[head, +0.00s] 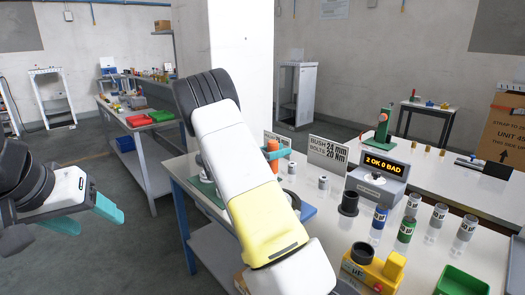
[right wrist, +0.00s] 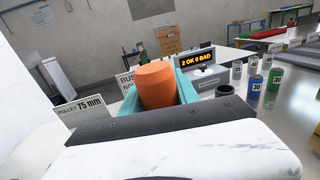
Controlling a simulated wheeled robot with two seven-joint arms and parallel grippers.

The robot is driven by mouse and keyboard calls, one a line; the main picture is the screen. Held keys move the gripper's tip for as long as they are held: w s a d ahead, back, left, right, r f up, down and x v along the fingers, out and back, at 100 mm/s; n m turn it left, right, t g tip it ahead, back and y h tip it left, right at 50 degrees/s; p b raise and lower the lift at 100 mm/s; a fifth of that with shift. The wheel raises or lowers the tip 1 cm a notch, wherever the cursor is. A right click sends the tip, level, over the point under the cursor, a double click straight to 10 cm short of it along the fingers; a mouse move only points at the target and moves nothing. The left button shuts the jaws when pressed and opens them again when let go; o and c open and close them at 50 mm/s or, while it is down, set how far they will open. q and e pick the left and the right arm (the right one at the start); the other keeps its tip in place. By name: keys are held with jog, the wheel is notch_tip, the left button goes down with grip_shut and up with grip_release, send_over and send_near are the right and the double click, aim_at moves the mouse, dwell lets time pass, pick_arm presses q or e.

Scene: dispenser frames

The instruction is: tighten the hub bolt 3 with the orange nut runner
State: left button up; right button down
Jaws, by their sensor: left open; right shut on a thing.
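The orange nut runner (head: 272,148) is in the teal jaws of my right gripper (right wrist: 158,95), which are shut on it above the workbench (head: 460,225). In the right wrist view the orange body of the nut runner (right wrist: 156,84) stands up between the two fingers. Its lower end is hidden there by the gripper and in the head view by my right arm. I cannot make out the hub or hub bolt 3; my right arm covers part of the bench. My left gripper (head: 86,215) is open and empty, off the bench at the left.
A counter display (head: 387,167) reads "2 OK 0 BAD". A sign (head: 327,154) reads "BUSH 24, BOLTS 20 Nm". Several labelled cans (head: 407,229), a black cup (head: 349,203), a yellow device (head: 372,272) and a green bin (head: 461,282) stand on the right. A side bench (head: 150,142) holds trays.

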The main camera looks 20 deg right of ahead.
jog(key=shift+f, duration=0.3)
notch_tip(320, 180, up, 6)
jog(key=shift+r, duration=0.25)
dwell(0.8)
